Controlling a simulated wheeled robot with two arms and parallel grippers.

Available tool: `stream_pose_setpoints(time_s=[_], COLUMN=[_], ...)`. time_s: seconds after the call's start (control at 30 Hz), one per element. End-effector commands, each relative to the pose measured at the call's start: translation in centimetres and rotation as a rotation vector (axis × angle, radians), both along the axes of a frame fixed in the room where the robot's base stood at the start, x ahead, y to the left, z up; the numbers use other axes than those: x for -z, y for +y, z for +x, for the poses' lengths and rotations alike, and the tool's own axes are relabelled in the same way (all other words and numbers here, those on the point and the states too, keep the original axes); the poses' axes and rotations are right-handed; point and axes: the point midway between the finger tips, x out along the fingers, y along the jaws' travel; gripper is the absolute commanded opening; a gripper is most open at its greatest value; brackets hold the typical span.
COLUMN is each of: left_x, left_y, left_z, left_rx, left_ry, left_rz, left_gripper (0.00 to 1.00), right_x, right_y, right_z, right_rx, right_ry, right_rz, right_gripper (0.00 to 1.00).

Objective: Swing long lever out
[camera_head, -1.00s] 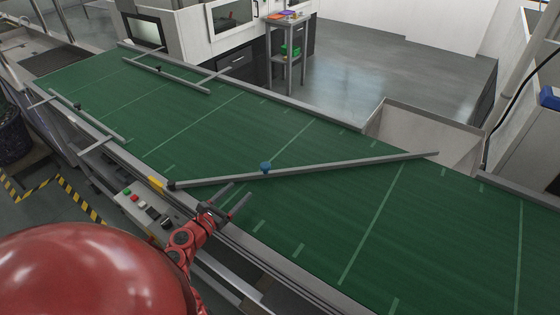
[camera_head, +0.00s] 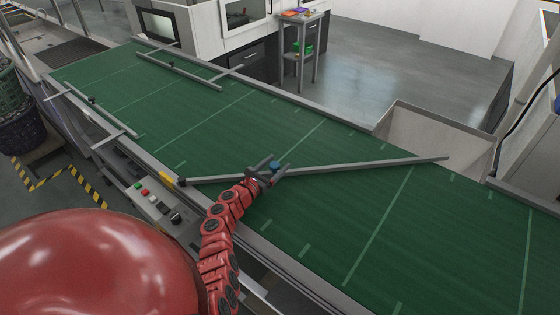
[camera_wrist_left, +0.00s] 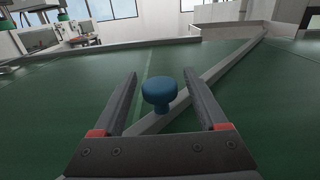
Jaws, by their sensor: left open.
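The long lever (camera_head: 370,165) is a grey bar lying slantwise across the green conveyor belt (camera_head: 340,220), from a pivot at the near edge to the far right side. A blue knob (camera_head: 274,165) stands up from it; the lever (camera_wrist_left: 228,65) and knob (camera_wrist_left: 159,92) also show in the left wrist view. My left gripper (camera_head: 279,170) is open at the knob. In the left wrist view its two fingers (camera_wrist_left: 165,100) lie on either side of the knob, with gaps visible on both sides. My right gripper is not in view.
A control panel with buttons (camera_head: 155,203) sits at the belt's near edge. Shorter guide bars (camera_head: 178,70) (camera_head: 100,112) lie farther up the belt. A pale chute (camera_head: 435,135) stands at the far edge, near the lever's far end.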

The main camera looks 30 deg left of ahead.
Motion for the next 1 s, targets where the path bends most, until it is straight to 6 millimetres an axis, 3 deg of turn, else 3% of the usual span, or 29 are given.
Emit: stream_pose_setpoints(time_s=[0.2, 0.57, 1.0], left_x=[0.1, 0.0, 0.1], left_y=[-0.1, -0.1, -0.2], left_z=[1.9, 2.2, 2.2], left_rx=[0.001, -0.001, 0.000], left_ry=[0.000, 0.001, 0.001], left_rz=[0.000, 0.000, 0.000], left_gripper=[0.75, 0.75, 0.00], right_x=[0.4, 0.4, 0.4], right_y=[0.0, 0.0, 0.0], right_z=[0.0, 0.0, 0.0], right_rx=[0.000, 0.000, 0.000], right_ry=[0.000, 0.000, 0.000], right_rz=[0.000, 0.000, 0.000], right_gripper=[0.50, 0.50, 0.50])
